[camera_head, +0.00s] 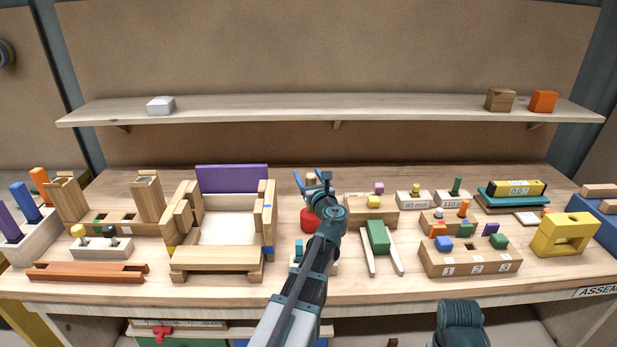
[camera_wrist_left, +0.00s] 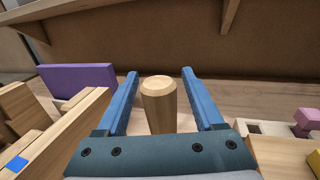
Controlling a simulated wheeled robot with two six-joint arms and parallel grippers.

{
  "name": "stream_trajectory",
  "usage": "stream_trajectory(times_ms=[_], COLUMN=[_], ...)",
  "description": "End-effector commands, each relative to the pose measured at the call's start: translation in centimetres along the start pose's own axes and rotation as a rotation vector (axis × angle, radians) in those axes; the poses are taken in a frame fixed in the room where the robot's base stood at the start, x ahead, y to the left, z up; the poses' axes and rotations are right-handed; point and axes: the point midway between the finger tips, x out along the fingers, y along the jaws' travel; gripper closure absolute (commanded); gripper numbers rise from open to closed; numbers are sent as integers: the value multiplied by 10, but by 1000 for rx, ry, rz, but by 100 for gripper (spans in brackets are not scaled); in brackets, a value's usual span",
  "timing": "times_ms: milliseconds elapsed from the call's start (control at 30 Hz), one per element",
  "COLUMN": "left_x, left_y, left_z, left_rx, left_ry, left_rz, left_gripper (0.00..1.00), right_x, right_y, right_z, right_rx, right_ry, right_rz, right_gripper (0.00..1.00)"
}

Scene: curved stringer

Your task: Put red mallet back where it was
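The red mallet stands upright on the bench, with its red head (camera_head: 308,222) low and its pale wooden handle pointing up. My left gripper (camera_head: 312,175) reaches in from the front, over the mallet. In the left wrist view the wooden handle (camera_wrist_left: 160,104) stands between the two blue fingers of the left gripper (camera_wrist_left: 160,73). The fingers are apart, with a gap showing on each side of the handle. My left wrist hides part of the mallet head in the head view. My right gripper is not visible.
A wooden frame with a purple back panel (camera_head: 231,179) stands left of the mallet. A wooden block with pink and yellow pieces (camera_head: 371,217) and a green block on two rails (camera_head: 379,238) are close on the right. A shelf (camera_head: 330,107) spans the back above the bench.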

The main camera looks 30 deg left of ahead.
Motion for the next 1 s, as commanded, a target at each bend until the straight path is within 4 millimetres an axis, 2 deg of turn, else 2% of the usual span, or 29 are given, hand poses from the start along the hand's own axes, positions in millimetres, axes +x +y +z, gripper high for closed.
stream_trajectory(times_ms=[300, 700, 800, 1000], left_x=[-3, -83, -99, -117], left_y=[0, 1, 1, 0], left_z=[5, 3, 3, 3], left_rx=[0, 0, 0, 0], left_ry=[0, 0, 0, 0], left_rz=[-1, -3, -2, -1], left_gripper=[31, 31, 31, 31], right_x=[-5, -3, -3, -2], right_y=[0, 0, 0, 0], right_z=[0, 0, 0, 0], right_rx=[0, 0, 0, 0], right_ry=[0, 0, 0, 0], right_rz=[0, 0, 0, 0], right_gripper=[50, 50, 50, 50])
